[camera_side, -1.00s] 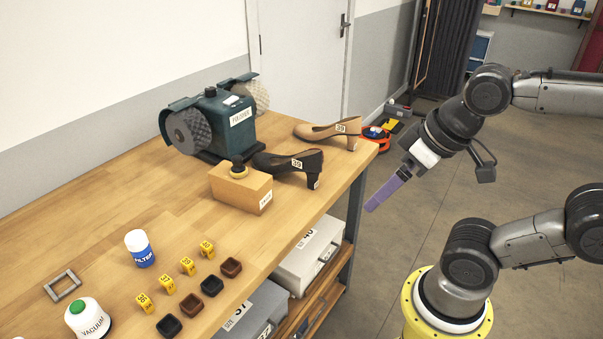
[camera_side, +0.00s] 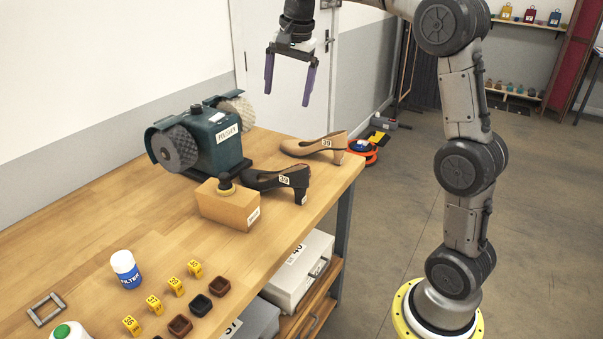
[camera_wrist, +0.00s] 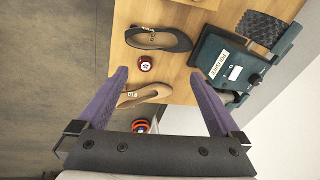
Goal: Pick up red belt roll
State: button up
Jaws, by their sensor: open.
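A small round red roll with a pale centre (camera_wrist: 146,63) sits on the wooden bench (camera_wrist: 180,72) in the wrist view, between the black shoe (camera_wrist: 158,39) and the tan shoe (camera_wrist: 146,94). I cannot make it out in the side view, where the black shoe (camera_side: 277,181) may hide it. My gripper (camera_side: 288,97) is open and empty, pointing down high above the far end of the bench. In the wrist view its purple fingers (camera_wrist: 160,73) are spread wide, with the red roll beyond them, nearer the left finger.
An orange reel (camera_side: 363,152) lies past the bench's far end and shows low in the wrist view (camera_wrist: 141,126). Small cups and yellow tags fill the near bench.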

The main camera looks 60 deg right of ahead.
jog(key=w+d+f+m+g, duration=0.1)
jog(key=d+f, duration=0.3)
jog(key=f, duration=0.3)
jog(key=w+d+f+m, duration=0.1)
jog(key=w+d+f, duration=0.1)
jog(key=d+f, duration=0.3)
jog(key=w+d+f+m+g, duration=0.1)
jog(key=d+f, duration=0.3)
jog(key=f, duration=0.6)
jog(key=shift+w+d+f+g+y, duration=0.3)
jog(key=shift+w+d+y, duration=0.05)
jog(key=shift+y, duration=0.05)
jog(key=shift+w+d+f, duration=0.1)
jog(key=shift+w+f, duration=0.05)
jog(key=shift+f, duration=3.1)
jog(key=shift+c, duration=0.2)
jog(key=c, duration=1.5)
jog(key=shift+o, duration=0.2)
jog(key=shift+r, duration=0.15)
